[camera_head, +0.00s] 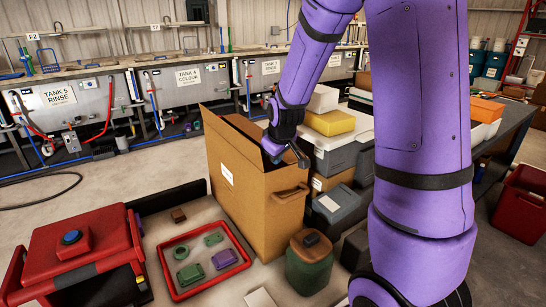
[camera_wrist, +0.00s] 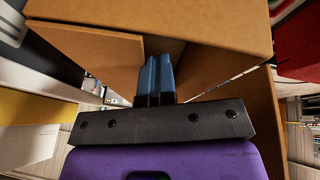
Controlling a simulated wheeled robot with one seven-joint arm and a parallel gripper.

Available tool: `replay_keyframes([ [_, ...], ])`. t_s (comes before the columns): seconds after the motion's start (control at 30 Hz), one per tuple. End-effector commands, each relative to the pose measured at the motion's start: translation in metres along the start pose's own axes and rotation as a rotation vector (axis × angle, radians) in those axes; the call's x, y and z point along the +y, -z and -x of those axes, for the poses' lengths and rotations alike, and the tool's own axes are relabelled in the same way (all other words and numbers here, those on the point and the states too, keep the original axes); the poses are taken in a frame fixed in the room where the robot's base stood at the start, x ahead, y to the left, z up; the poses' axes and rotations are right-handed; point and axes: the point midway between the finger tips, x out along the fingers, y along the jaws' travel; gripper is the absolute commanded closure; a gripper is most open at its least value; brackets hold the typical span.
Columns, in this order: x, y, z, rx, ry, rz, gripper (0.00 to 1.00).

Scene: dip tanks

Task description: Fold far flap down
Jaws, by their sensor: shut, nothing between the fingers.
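A tall brown cardboard box (camera_head: 240,195) stands in the middle of the head view with its top at least partly open; the dark inside shows. One flap (camera_wrist: 90,52) shows at left in that view and a wide panel (camera_wrist: 170,15) crosses the top. I cannot tell which flap is the far one, nor whether the fingers touch cardboard.
A red tray (camera_head: 176,291) with small green and purple parts lies left of the box. A green jar (camera_head: 308,268) stands in front at right. Grey cases and a yellow block (camera_head: 330,122) are stacked behind at right. Tanks (camera_head: 190,85) line the back.

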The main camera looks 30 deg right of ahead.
Motion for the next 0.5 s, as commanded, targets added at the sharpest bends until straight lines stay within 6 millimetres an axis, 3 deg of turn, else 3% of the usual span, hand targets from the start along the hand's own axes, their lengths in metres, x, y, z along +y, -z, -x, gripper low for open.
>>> replay_keyframes([
  [0.17, 0.0, 0.0, 0.011, 0.001, -0.001, 0.002, 1.0],
  [0.5, -0.001, 0.001, 0.064, 0.003, -0.001, 0.002, 1.0],
])
